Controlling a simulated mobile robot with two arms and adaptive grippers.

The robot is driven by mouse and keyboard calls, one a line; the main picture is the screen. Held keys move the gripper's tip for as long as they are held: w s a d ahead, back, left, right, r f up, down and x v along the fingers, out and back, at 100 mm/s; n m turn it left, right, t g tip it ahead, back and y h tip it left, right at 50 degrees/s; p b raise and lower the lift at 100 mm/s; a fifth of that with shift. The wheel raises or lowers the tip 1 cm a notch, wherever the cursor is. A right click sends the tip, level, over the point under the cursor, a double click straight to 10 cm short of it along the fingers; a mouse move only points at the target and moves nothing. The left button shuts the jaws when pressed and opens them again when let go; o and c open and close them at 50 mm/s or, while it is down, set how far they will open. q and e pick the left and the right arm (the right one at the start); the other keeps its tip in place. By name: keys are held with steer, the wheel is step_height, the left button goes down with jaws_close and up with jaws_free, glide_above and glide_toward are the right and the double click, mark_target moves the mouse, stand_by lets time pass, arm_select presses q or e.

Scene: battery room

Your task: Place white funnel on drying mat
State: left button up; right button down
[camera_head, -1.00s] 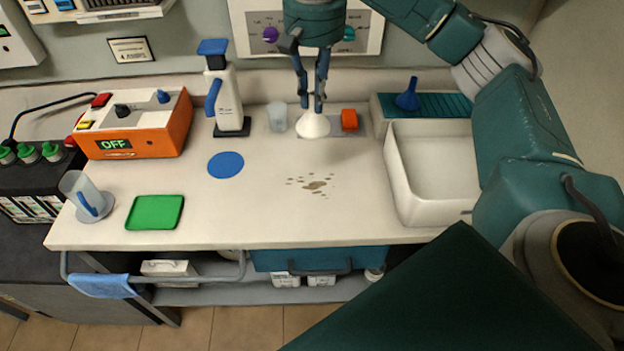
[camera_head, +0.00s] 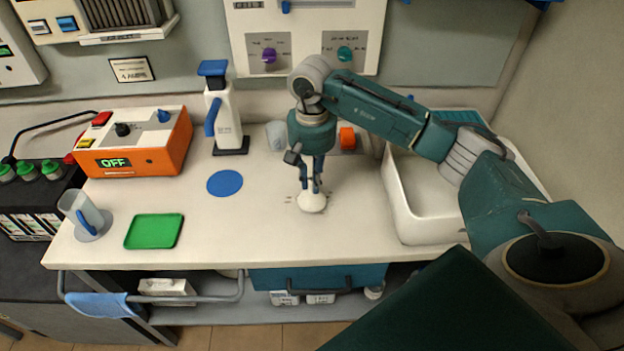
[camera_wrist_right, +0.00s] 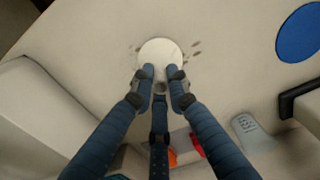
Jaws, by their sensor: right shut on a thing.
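The white funnel (camera_head: 312,203) is in my right gripper (camera_head: 311,186), wide end down, over the brown stain on the middle of the counter. I cannot tell whether its rim touches the counter. A teal ribbed surface, likely the drying mat (camera_head: 458,116), lies at the back right behind the sink basin. My right arm hides much of it. My left gripper is not in view.
The white sink basin (camera_head: 415,213) stands to the right. A clear beaker (camera_head: 275,136), an orange block (camera_head: 347,139) and a white-and-blue instrument (camera_head: 223,115) stand at the back. A blue disc (camera_head: 225,183) and green tray (camera_head: 154,231) lie left. The front counter is clear.

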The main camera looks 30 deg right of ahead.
steer(key=shift+f, duration=0.4)
steer(key=shift+f, duration=0.1)
steer(key=shift+f, duration=0.1)
steer(key=c, duration=1.7)
jaws_free()
